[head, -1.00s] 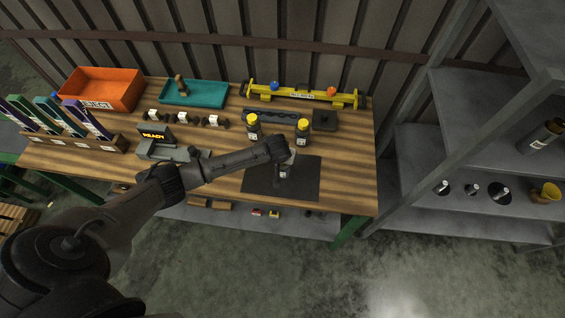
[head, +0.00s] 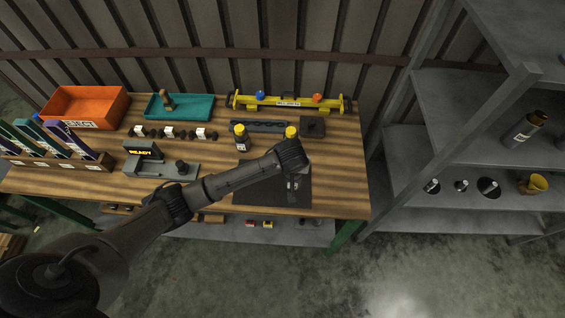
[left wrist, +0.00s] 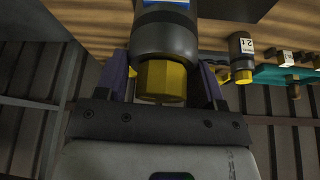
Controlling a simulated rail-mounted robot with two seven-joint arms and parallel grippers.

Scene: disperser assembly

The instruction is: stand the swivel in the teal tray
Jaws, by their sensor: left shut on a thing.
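My left gripper (head: 292,178) is over the black mat at the front of the bench. In the left wrist view the gripper (left wrist: 163,80) is shut on a dark cylindrical piece (left wrist: 165,38) with a yellow faceted end between the fingers. A blue and white mark shows on its body. I cannot tell for sure that this piece is the swivel. The teal tray (head: 197,108) is at the back left of the bench, apart from the gripper. A small brown piece (head: 167,103) stands in its left part. My right gripper is not in view.
An orange bin (head: 85,105), a grey fixture (head: 165,168) and a yellow rack (head: 285,103) share the bench. Metal shelving stands right.

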